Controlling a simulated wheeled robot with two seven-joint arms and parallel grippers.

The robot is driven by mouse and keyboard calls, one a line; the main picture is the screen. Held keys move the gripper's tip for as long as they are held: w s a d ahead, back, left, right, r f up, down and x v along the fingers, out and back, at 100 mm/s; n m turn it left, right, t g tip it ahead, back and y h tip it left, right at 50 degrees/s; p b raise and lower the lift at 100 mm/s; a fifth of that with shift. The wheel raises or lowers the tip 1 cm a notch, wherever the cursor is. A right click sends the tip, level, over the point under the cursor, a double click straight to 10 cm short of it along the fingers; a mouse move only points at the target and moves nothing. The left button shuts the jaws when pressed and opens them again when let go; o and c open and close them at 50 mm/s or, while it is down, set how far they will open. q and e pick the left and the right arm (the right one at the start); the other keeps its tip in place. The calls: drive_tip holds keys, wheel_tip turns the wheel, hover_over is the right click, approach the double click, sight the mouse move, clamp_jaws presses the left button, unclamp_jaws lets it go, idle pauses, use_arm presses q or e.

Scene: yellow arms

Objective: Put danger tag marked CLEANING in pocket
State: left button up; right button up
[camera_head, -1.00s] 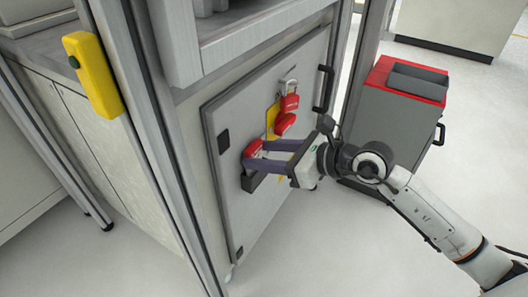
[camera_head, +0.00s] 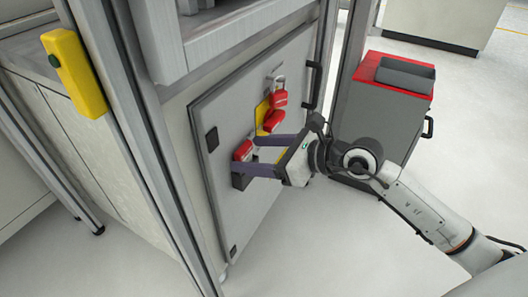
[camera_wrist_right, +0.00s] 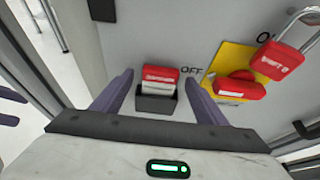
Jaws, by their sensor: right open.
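Red-and-white tags stand upright in a small dark pocket on the grey cabinet door. In the right wrist view the tags (camera_wrist_right: 160,76) rise above the rim of the pocket (camera_wrist_right: 155,103). Their writing is too small to read. In the head view a red tag (camera_head: 242,151) shows above the pocket (camera_head: 239,182), partly behind a finger. My right gripper (camera_head: 246,155) is open, its purple fingers (camera_wrist_right: 159,80) on either side of the tags with gaps between. At the wrist view's left edge, purple finger-like parts show, probably my left gripper (camera_wrist_right: 9,107), cut off by the frame.
Right of the pocket, a red switch handle (camera_wrist_right: 240,86) sits on a yellow plate (camera_wrist_right: 232,59), with a red padlock (camera_wrist_right: 278,61) beside it. A grey cart with a red top (camera_head: 397,78) stands right of the cabinet. A metal post (camera_head: 135,130) stands left of the door.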

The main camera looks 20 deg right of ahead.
use_arm(q)
drive_tip(key=shift+s+a+f+g+y+p, duration=0.25)
drive_tip(key=shift+a+f+g+y+p, duration=0.2)
drive_tip(key=shift+a+f+p, duration=0.5)
use_arm(e)
drive_tip(key=v, duration=1)
use_arm(q)
drive_tip(key=shift+d+r, duration=0.15)
drive_tip(key=shift+d, duration=0.1)
